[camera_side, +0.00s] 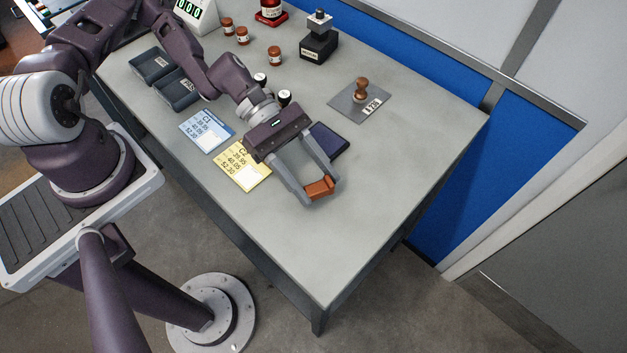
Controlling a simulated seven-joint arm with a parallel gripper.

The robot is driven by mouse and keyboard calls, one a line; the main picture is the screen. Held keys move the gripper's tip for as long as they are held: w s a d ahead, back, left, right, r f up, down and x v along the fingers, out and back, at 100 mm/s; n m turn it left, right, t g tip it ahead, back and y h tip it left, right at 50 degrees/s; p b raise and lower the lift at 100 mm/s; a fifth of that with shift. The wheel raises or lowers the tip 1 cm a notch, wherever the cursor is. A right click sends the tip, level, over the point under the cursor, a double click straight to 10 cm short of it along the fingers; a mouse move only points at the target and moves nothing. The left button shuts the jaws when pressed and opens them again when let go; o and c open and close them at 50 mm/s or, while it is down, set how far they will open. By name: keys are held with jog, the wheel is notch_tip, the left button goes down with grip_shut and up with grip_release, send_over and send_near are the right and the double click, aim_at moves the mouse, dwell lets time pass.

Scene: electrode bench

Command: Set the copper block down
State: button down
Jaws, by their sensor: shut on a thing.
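The copper block (320,187) is a small orange-brown block between the fingertips of my gripper (319,190). My gripper is shut on it, with one finger at each end of the block. The block is over the grey bench top (390,190), right of the yellow card. I cannot tell from this view whether its underside touches the bench or hangs a little above it.
A yellow C2 card (243,168) and a blue C1 card (207,131) lie left of my gripper. A dark blue pad (329,141) lies behind it. The bench's front right is clear.

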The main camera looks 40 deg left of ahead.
jog(key=shift+f, duration=0.65)
jog(key=c, duration=0.6)
grip_release()
jog(key=shift+f, duration=0.1)
